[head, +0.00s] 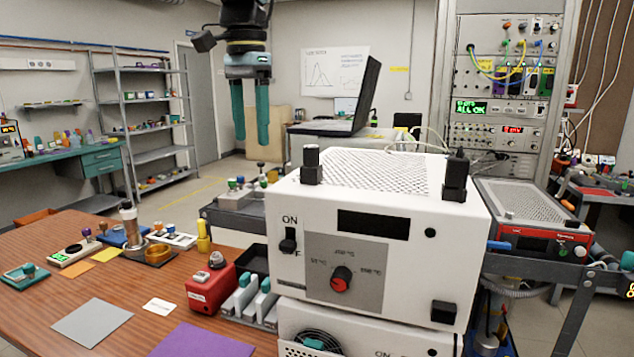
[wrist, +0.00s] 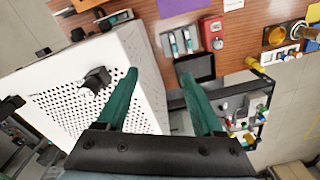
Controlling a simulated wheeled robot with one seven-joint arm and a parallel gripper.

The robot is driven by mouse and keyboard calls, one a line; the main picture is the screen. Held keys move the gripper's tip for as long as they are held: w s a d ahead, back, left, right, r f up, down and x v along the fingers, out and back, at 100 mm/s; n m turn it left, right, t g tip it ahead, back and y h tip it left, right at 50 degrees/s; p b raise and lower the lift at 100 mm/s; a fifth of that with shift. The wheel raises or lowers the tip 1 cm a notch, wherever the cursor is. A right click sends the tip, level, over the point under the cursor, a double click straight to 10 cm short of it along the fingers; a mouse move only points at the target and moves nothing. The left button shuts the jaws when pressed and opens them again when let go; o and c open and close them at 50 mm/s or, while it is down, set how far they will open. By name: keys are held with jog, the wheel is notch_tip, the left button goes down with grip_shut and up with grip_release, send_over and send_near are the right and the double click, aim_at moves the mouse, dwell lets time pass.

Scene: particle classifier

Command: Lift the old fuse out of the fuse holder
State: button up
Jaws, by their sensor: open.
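My gripper (head: 251,142) hangs open and empty, fingers down, above and behind the left side of a white box with a perforated top. It also shows in the wrist view (wrist: 158,78), with nothing between its teal fingers. A black upright fitting (head: 311,166) stands on the box's left top edge, and a second one (head: 456,176) on its right. In the wrist view, one black fitting (wrist: 97,80) lies left of my fingers, apart from them. I cannot tell for certain which fitting is the fuse holder, and no fuse can be made out.
The white box (head: 350,235) has a black switch and red-centred dial. On the wooden table (head: 160,245) are a red box (head: 210,288), a holder with teal-and-white pieces (head: 248,297) and a purple sheet (head: 205,341).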

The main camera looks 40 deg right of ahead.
aim_at(312, 146)
jog(key=s+d+r+m, duration=0.1)
jog(key=s+d+r, duration=0.1)
jog(key=s, duration=0.1)
jog(key=s+d+r+m+b, duration=0.1)
jog(key=s+d+r+m, duration=0.1)
jog(key=s, duration=0.1)
jog(key=s+d+r+m, duration=0.1)
jog(key=s+d+r, duration=0.1)
jog(key=s+r, duration=0.1)
jog(key=shift+s+m+b, duration=0.3)
jog(key=shift+s+b, duration=0.05)
jog(key=shift+s, duration=0.05)
jog(key=shift+s+f, duration=0.15)
notch_tip(312, 146, down, 4)
jog(key=shift+r, duration=0.2)
jog(key=shift+w+d+f, duration=0.1)
jog(key=shift+w+f, duration=0.05)
jog(key=shift+f, duration=1.4)
jog(key=shift+w+f, duration=0.15)
jog(key=shift+f, duration=1.4)
grip_shut()
